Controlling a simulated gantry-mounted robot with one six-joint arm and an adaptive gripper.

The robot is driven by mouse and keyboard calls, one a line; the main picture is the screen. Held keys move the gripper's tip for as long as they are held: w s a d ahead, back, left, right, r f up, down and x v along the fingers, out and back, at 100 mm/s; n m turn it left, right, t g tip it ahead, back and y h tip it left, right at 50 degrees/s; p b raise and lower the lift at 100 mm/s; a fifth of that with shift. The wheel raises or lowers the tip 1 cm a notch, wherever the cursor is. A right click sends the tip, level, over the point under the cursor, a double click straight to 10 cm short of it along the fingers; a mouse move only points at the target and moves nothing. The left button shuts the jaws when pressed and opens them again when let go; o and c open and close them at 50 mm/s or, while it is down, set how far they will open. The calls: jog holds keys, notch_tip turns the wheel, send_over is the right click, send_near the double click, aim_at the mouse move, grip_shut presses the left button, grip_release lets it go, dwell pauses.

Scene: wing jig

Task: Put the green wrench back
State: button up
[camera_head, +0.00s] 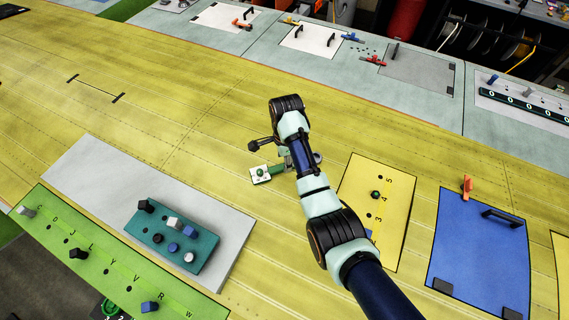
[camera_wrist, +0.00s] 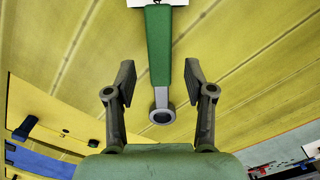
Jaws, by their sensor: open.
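The green wrench (camera_wrist: 158,45) runs down the middle of the wrist view, with its grey ring end (camera_wrist: 162,116) toward me. Its far end meets a white piece (camera_wrist: 136,3) at the top edge. My gripper (camera_wrist: 159,82) is open, with one finger on each side of the wrench and a visible gap to both. In the head view the wrench (camera_head: 268,171) lies over the yellow wing surface, its far end at the small white piece (camera_head: 258,180). My arm hides part of the wrench there.
A yellow numbered plate (camera_head: 362,183) and a blue panel with a black handle (camera_head: 470,250) lie to the right. A grey plate (camera_head: 85,175) carrying a teal block (camera_head: 205,253) with pegs lies left, beside a green lettered strip (camera_head: 100,265). The wing surface at upper left is mostly clear.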

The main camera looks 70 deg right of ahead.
notch_tip(320, 180, up, 9)
jog(key=p, duration=0.2)
jog(key=shift+p, duration=0.3)
jog(key=shift+f, duration=0.1)
